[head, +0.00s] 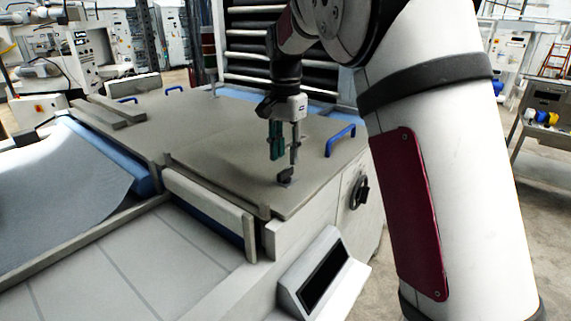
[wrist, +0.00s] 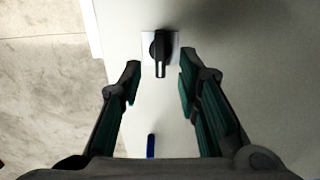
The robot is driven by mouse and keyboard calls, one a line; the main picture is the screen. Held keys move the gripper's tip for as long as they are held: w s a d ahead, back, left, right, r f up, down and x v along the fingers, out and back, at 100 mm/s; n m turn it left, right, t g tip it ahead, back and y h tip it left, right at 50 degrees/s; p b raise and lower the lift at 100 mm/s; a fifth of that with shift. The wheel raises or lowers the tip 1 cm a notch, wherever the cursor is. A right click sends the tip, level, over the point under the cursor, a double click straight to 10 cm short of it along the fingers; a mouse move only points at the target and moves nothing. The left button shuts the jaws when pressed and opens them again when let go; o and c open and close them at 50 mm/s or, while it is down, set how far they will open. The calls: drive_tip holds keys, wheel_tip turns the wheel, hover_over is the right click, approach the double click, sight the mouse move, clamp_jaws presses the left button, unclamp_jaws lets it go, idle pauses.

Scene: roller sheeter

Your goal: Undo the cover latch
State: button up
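The cover latch is a small black turn knob (wrist: 159,52) on a pale square plate, set on the grey cover (wrist: 255,60). In the head view the latch (head: 286,175) is near the cover's front right corner. My gripper (head: 284,160) is above it, pointing down. In the wrist view my gripper (wrist: 158,75) is open, with its two green-padded fingers apart and the knob between and just beyond the fingertips. The fingers do not appear to touch the knob. The knob's bar lies lengthwise in the wrist view.
A blue handle (head: 341,139) stands on the cover right of my gripper. A black rotary switch (head: 359,192) is on the machine's side. A sloped panel with a dark screen (head: 324,283) juts from the front. The cover around the latch is clear.

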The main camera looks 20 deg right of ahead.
sight(286, 170)
wheel_tip(286, 170, up, 8)
drive_tip(key=shift+f, duration=0.25)
idle(0.5)
drive_tip(key=s+r+n+t, duration=0.3)
drive_tip(key=s+n, duration=0.5)
drive_tip(key=s, duration=1.6)
drive_tip(key=s+f+n+t, duration=0.2)
drive_tip(key=s+f+n, duration=0.1)
drive_tip(key=s+f, duration=0.3)
drive_tip(key=shift+s+d+t, duration=0.15)
drive_tip(key=shift+s+t, duration=0.15)
drive_tip(key=shift+s, duration=0.8)
drive_tip(key=shift+o, duration=0.3)
drive_tip(key=shift+w, duration=0.1)
